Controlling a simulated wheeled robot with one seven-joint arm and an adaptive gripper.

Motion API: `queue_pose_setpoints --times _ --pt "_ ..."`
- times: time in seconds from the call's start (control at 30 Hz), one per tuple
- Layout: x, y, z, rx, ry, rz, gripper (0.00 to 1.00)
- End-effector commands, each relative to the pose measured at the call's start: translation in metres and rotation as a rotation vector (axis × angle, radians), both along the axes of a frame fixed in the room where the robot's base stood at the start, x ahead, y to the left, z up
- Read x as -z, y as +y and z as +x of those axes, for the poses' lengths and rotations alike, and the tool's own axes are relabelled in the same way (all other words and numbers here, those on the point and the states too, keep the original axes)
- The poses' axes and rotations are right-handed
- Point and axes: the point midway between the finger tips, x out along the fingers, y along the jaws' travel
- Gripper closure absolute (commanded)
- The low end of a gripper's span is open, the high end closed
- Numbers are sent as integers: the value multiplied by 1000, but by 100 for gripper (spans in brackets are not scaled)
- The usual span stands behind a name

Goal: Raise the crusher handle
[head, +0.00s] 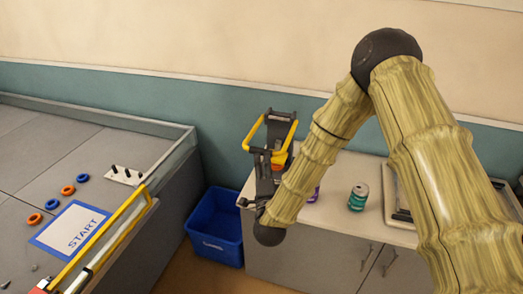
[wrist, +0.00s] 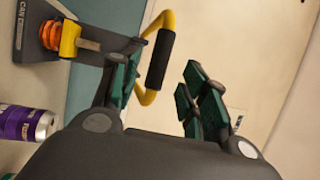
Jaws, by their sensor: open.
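The can crusher has a dark base plate (wrist: 33,30) with an orange spring-like part and a yellow block, at the upper left of the wrist view. Its yellow handle (head: 253,133) stands above the cabinet in the head view. The handle's black grip (wrist: 160,60) shows in the wrist view between my fingers in the picture; I cannot tell whether they touch it. My gripper (wrist: 161,76) is open, with green-padded fingers on either side of the grip. In the head view my arm hides part of the crusher.
A purple can (wrist: 25,123) and a green can (head: 358,198) stand on the cabinet top (head: 325,213). A grey tray (head: 394,200) lies to their right. A blue bin (head: 216,228) sits on the floor between the cabinet and the game field (head: 110,155).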

Motion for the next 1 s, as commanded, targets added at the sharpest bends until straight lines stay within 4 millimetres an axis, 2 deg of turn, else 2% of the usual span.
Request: queue_pose_setpoints --times 0.2,0.4,0.83,1.0 --pt "-8 3 34 -1 -1 -1 56" --pt "-9 7 53 -4 2 -2 56" --pt "-9 8 60 -5 2 -1 56" --pt "-9 8 60 -5 2 -1 87"
